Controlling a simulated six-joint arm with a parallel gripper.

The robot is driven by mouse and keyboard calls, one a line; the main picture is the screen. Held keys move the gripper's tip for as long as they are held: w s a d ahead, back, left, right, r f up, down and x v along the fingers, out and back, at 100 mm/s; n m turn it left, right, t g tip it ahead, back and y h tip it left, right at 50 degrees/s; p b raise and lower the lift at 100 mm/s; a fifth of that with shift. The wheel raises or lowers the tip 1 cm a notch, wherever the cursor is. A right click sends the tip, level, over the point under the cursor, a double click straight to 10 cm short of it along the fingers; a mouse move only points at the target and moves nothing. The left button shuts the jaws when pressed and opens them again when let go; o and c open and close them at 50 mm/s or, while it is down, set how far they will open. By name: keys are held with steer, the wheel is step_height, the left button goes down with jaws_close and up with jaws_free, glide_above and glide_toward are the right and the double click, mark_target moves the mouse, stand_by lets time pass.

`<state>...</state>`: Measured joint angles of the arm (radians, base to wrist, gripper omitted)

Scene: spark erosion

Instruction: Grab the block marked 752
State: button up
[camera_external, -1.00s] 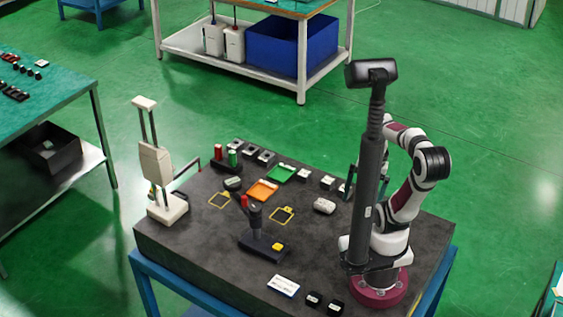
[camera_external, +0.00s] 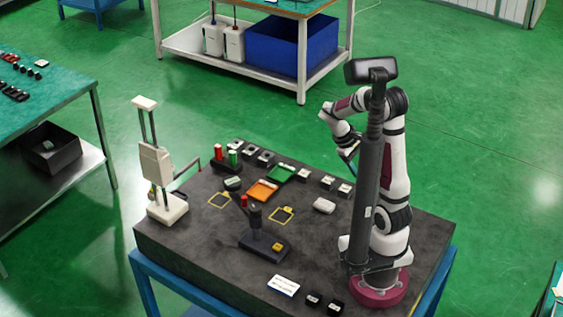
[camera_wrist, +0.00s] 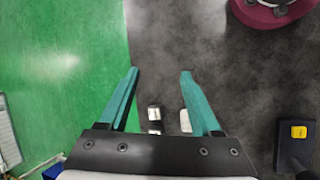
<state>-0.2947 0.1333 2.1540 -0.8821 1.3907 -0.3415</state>
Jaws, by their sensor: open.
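Small dark blocks with pale tops stand along the far edge of the slab table, among them one (camera_external: 328,181) and another to its right (camera_external: 345,188). Two more black blocks, a left one (camera_external: 313,300) and a right one (camera_external: 335,308), lie at the front edge. No number is legible on any block, so I cannot tell which is 752. My gripper (camera_wrist: 160,72) is open and empty, its teal fingers apart above the table edge. A pale-topped block (camera_wrist: 154,113) shows between the fingers, below them, with another dark one partly hidden behind the gripper body.
A white rounded object (camera_external: 324,205) lies near the blocks; green (camera_external: 281,174) and orange (camera_external: 262,191) trays lie left of it. A dark stand with a yellow button (camera_external: 278,246) and a tall pale device (camera_external: 157,165) rise from the table. A white card (camera_external: 284,286) lies in front.

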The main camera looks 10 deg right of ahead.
steer(key=w+a+f+n+t+h, duration=0.2)
steer(key=w+f+n+h, duration=0.15)
steer(key=w+n, duration=0.35)
steer(key=n+t, duration=0.9)
steer(key=n, duration=0.5)
glide_toward(303, 174)
steer(key=x, duration=0.4)
steer(key=shift+a+f, duration=0.1)
steer(key=x, duration=0.7)
jaws_close()
